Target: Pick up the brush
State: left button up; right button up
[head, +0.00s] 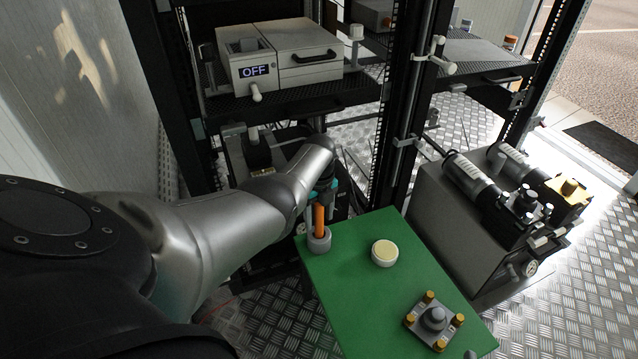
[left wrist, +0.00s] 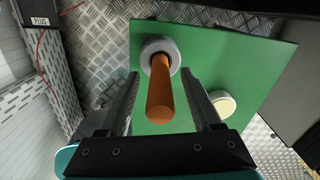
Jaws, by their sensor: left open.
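The brush shows as an upright orange handle (head: 319,218) standing in a round grey holder (head: 319,241) at the left corner of the green table (head: 350,285). Its lower end is hidden inside the holder. My left gripper (head: 321,205) comes down over the handle from above and is open. In the left wrist view, the orange handle (left wrist: 160,95) points up toward the camera between the two spread fingers (left wrist: 161,74), with a gap on each side. The grey holder (left wrist: 159,54) shows beyond the fingertips. My right gripper is not in view.
A round cream-topped pad (head: 384,252) and a grey fixture with brass-coloured corner posts (head: 434,318) are on the green table. A dark rack with an instrument reading OFF (head: 285,60) stands behind. Grey pump equipment (head: 490,210) is at the right.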

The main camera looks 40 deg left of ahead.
pick_arm(q)
grip_shut()
dwell(0.5)
